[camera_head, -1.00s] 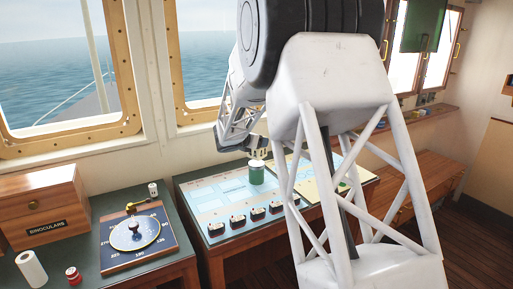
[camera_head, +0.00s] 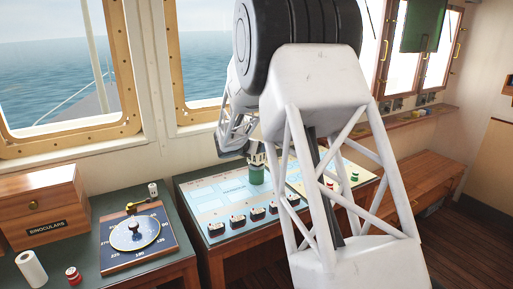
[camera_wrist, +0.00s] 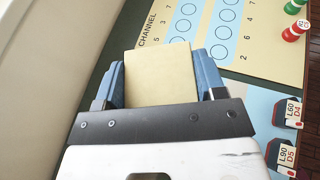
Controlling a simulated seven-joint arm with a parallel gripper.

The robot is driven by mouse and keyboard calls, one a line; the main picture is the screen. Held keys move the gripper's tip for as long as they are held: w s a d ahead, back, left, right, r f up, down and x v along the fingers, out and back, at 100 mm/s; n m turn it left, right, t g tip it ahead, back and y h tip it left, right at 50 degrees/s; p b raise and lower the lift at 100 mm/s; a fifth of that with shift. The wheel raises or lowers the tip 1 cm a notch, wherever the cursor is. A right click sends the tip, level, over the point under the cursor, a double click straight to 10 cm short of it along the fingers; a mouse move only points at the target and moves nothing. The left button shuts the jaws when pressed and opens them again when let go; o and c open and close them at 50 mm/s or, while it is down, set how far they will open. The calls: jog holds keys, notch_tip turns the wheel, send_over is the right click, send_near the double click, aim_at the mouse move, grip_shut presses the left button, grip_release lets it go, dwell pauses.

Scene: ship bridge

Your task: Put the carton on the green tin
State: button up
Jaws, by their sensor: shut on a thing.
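A plain cream carton (camera_wrist: 158,78) is held between the blue fingers of my gripper (camera_wrist: 160,88) in the wrist view. Its flat top faces the camera. In the head view, my gripper (camera_head: 257,154) is directly above the green tin (camera_head: 257,175), which stands upright on the lit chart panel. The carton is too small there to tell whether it touches the tin. The tin is hidden below the carton and gripper in the wrist view.
Red and green pegs (camera_wrist: 292,31) stand on a cream channel board (camera_wrist: 235,35) at the right. Black labelled switches (camera_head: 255,214) line the panel's front. A compass board (camera_head: 137,236), a binoculars box (camera_head: 40,203), a white roll (camera_head: 31,268) and a small red tin (camera_head: 73,275) are left.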

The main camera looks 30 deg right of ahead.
jog(key=shift+f, duration=0.2)
jog(key=shift+f, duration=0.15)
jog(key=o, duration=1.1)
jog(key=shift+s+a+r, duration=0.15)
jog(key=shift+a+r, duration=0.2)
jog(key=shift+a, duration=0.1)
jog(key=v, duration=1.1)
jog(key=shift+s, duration=0.15)
